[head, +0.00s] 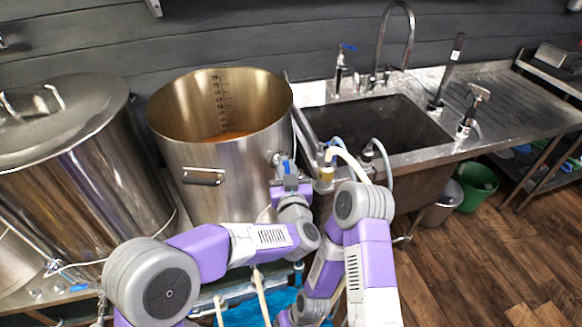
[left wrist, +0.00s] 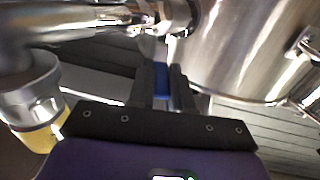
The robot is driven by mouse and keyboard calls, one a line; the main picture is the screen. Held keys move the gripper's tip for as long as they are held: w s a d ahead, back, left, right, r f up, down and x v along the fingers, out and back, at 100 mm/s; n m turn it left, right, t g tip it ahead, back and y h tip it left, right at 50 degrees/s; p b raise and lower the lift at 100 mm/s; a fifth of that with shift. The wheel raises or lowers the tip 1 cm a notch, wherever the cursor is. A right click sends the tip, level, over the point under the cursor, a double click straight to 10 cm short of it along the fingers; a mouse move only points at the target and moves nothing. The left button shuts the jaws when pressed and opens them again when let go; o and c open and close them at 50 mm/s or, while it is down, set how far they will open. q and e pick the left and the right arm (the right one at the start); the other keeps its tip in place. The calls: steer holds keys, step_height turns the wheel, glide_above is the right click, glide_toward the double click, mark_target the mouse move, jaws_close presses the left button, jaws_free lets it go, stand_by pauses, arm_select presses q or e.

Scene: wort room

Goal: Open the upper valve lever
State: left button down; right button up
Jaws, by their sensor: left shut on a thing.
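The upper valve lever has a blue handle (head: 287,166) and sits on the right side of the open steel kettle (head: 222,150). My left gripper (head: 288,180) is at this valve. In the left wrist view my left gripper (left wrist: 161,88) is shut on the blue lever (left wrist: 161,80), which shows between its two dark fingers. The lever's exact angle is partly hidden by the fingers. The valve's metal body (left wrist: 178,14) shows above the fingertips. My right arm shows at the lower right in the head view, but its gripper cannot be made out.
A hose fitting with a yellowish part (head: 326,172) is close to the right of my left gripper. A sink (head: 385,125) with a tap lies to the right. A lidded steel vessel (head: 75,150) stands at the left. A green bin (head: 478,185) is on the floor.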

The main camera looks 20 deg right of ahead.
arm_select(q)
steer(key=shift+d+y, duration=0.15)
steer(key=shift+y, duration=0.15)
steer(key=c, duration=1)
jaws_free()
steer(key=shift+c, duration=0.2)
steer(key=shift+s, duration=0.15)
steer(key=p+v, duration=0.1)
steer(key=v, duration=0.6)
steer(key=shift+s, duration=0.15)
